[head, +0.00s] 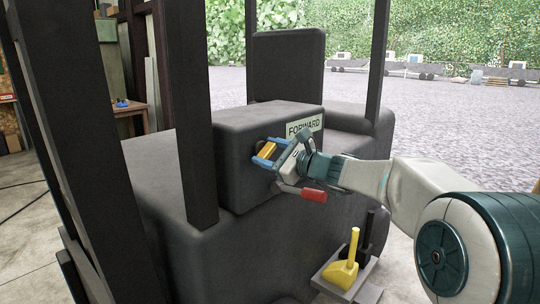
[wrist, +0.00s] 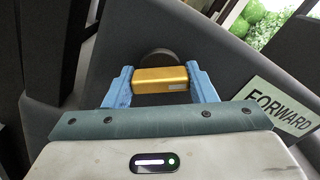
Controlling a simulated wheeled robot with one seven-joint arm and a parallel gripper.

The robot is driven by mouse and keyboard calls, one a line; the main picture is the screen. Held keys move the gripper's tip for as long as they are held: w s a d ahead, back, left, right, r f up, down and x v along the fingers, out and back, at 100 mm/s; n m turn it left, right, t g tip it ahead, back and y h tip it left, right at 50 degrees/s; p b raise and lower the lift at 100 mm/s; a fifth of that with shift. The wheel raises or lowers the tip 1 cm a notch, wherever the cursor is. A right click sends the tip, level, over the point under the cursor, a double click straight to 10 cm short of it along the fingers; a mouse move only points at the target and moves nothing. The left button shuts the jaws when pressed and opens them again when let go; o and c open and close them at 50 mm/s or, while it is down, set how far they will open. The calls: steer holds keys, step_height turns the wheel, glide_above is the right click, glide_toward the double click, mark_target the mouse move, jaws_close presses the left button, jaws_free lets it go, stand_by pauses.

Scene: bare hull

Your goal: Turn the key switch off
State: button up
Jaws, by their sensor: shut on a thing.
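The key switch shows as a yellow-gold key bar (wrist: 160,80) in front of a dark round base (wrist: 160,57) on the dark grey panel. In the head view the key bar (head: 268,150) sits on the side of the grey block, left of the FORWARD label. My gripper (wrist: 160,84) is shut on the key bar, with one blue finger at each end of it. My gripper (head: 265,152) also shows in the head view, reaching in from the right. The bar lies nearly level in the wrist view. Part of the round base is hidden behind the bar.
A FORWARD label (head: 304,126) is right of the switch. A red-handled lever (head: 313,195) sticks out just below my gripper. A yellow lever (head: 345,265) stands lower on a grey plate. Dark posts (head: 198,110) rise at the left and right of the vehicle.

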steer(key=n+b, duration=0.1)
steer(key=b, duration=0.1)
steer(key=f+n+b, duration=0.1)
steer(key=b, duration=0.1)
steer(key=shift+n+b, duration=0.3)
steer(key=shift+n, duration=0.1)
steer(key=n+b, duration=0.2)
steer(key=b, duration=0.2)
steer(key=shift+n, duration=0.3)
steer(key=n+b, duration=0.4)
steer(key=b, duration=0.1)
steer(key=shift+r, duration=0.1)
steer(key=shift+r+n+b, duration=0.15)
steer(key=shift+n+b, duration=0.75)
steer(key=shift+n, duration=0.2)
steer(key=o, duration=1)
steer(key=shift+r, duration=0.1)
steer(key=shift+s, duration=0.1)
